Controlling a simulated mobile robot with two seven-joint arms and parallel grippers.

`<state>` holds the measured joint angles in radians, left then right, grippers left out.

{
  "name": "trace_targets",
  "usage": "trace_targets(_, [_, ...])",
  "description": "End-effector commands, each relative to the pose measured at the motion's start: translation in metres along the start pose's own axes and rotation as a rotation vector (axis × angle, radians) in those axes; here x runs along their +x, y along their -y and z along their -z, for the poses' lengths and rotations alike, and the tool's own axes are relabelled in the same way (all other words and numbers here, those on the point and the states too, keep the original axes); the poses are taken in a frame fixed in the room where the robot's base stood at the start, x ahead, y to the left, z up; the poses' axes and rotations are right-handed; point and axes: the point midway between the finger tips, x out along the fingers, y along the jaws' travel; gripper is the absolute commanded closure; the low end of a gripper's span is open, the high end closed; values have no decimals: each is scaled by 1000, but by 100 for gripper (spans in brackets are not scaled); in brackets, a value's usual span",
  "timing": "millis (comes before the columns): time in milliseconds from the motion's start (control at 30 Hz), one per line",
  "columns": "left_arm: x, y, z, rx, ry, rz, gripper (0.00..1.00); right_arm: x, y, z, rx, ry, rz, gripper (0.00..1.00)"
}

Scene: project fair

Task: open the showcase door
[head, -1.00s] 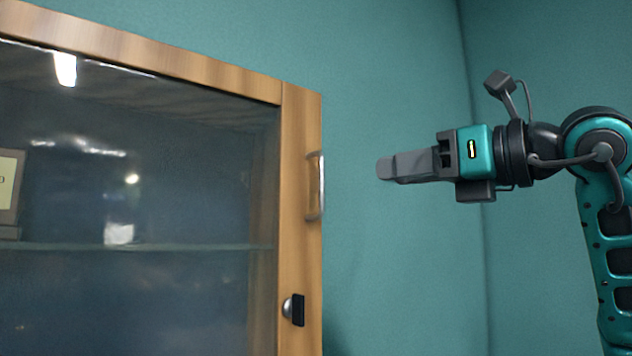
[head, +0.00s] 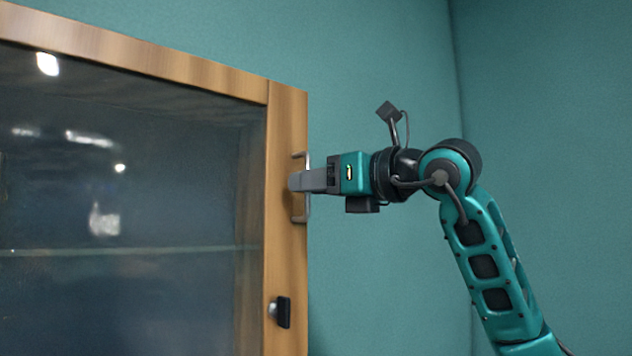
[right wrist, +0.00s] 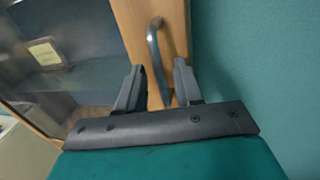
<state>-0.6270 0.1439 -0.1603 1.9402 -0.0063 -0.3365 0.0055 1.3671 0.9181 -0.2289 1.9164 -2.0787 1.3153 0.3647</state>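The showcase door (head: 285,240) is a wooden frame around dark glass, and it looks closed. Its metal bar handle (head: 302,215) stands upright on the right stile and also shows in the right wrist view (right wrist: 153,48). My right gripper (head: 294,181) is at the middle of the handle, coming from the right. In the right wrist view its two fingers (right wrist: 160,68) are apart, one on each side of the handle bar. I cannot tell whether either finger touches it. The fingers hide part of the handle in the head view. My left gripper is not in view.
A dark lock or knob (head: 280,311) sits on the stile below the handle. A glass shelf (head: 130,250) shows behind the glass. A framed card (right wrist: 45,54) stands inside the showcase. The teal wall right of the showcase is bare.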

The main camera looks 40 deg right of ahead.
Motion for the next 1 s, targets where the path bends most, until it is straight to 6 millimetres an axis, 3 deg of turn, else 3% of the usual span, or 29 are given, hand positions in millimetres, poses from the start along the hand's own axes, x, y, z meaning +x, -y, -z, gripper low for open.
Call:
trace_targets(67, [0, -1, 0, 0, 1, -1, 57, 0, 0, 0, 0, 0, 0, 66])
trace_targets(433, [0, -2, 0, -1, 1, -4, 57, 0, 0, 0, 0, -1, 0, 100])
trace_targets(1000, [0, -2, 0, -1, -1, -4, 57, 0, 0, 0, 0, 0, 0, 100])
